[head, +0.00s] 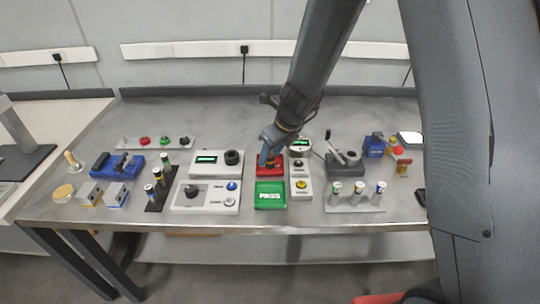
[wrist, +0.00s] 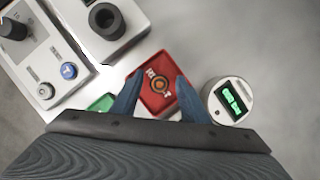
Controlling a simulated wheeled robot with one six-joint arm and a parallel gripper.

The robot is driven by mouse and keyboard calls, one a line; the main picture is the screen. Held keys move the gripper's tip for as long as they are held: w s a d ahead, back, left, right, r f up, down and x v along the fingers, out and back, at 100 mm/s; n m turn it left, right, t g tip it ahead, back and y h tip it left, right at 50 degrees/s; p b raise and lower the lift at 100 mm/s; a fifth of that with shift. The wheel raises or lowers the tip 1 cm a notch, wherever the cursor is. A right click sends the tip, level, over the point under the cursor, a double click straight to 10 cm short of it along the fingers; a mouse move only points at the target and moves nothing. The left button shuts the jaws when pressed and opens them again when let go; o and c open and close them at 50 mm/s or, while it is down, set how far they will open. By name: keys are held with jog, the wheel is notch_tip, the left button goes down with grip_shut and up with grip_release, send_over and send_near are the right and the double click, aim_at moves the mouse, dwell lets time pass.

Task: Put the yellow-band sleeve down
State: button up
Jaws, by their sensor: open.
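The green PASS tray (head: 270,195) is just in front of the red one. A round gauge with a green display (head: 300,148) and a yellow-button box (head: 301,188) stand close on the right. A white panel (head: 206,197) is on the left. A sleeve rack (head: 354,207) stands at front right.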

jog(key=p+v, duration=0.2)
jog(key=v, duration=0.9)
jog(key=s+d+n+g+h, duration=0.1)
jog(key=s+d+n, duration=0.6)
jog(key=n, duration=0.6)
jog(key=s+d+n+g+h, duration=0.1)
jog(key=s+d+n, duration=0.5)
jog(key=s+n, duration=0.6)
jog(key=shift+s+d+r+n+h, duration=0.2)
jog(key=shift+d+r+n+h, duration=0.3)
jog(key=shift+n, duration=0.7)
